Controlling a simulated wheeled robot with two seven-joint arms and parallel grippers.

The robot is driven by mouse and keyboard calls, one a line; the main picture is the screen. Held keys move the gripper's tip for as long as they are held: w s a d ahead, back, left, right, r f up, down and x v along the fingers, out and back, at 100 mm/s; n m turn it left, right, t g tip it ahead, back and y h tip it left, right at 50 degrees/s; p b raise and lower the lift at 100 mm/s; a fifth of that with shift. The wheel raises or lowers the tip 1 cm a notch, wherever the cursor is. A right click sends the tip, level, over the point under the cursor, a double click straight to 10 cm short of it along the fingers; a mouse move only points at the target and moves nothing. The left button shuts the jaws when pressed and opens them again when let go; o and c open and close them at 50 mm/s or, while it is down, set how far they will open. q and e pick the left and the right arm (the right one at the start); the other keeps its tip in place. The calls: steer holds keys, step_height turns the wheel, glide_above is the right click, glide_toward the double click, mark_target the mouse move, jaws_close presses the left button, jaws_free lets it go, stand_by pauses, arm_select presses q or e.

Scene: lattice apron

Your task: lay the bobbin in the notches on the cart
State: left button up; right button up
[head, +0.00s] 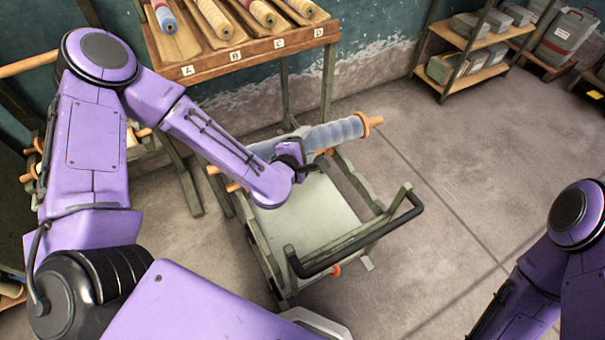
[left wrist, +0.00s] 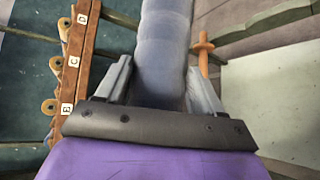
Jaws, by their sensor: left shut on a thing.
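The bobbin (head: 335,134) is a long grey-blue roll with orange ends. My left gripper (head: 305,160) is shut on it, and it lies slanted across the back of the cart. In the left wrist view the bobbin (left wrist: 165,45) runs upward between the two fingers of the gripper (left wrist: 160,88). The cart (head: 315,215) has a pale green-grey deck, a grey-green frame and a black handle. My left forearm and gripper cover part of the bobbin and the cart's back left. I cannot make out the notches or tell whether the bobbin touches the frame. My right gripper is out of view.
A wooden rack (head: 240,50) with slots labelled A to D and several colored bobbins stands behind the cart. A shelf (head: 470,45) with grey boxes is at the back right. The floor (head: 430,170) right of the cart is clear. My right arm is at lower right.

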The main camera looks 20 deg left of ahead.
arm_select(q)
steer(key=w+f+n+g+b, duration=0.2)
steer(key=f+b, duration=1.1)
steer(key=f, duration=1.1)
steer(key=shift+w+n+b, duration=0.4)
steer(key=shift+w, duration=0.2)
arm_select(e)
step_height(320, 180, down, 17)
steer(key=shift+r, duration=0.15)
arm_select(q)
steer(key=shift+d+f, duration=0.1)
steer(key=shift+f+b, duration=1.1)
steer(key=shift+f, duration=0.1)
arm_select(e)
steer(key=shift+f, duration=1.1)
arm_select(q)
steer(key=shift+s+f, duration=0.1)
steer(key=shift+f, duration=0.05)
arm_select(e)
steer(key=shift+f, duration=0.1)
arm_select(q)
steer(key=shift+f+b, duration=0.35)
steer(key=shift+b, duration=0.05)
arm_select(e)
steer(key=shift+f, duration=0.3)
arm_select(q)
steer(key=shift+f, duration=0.15)
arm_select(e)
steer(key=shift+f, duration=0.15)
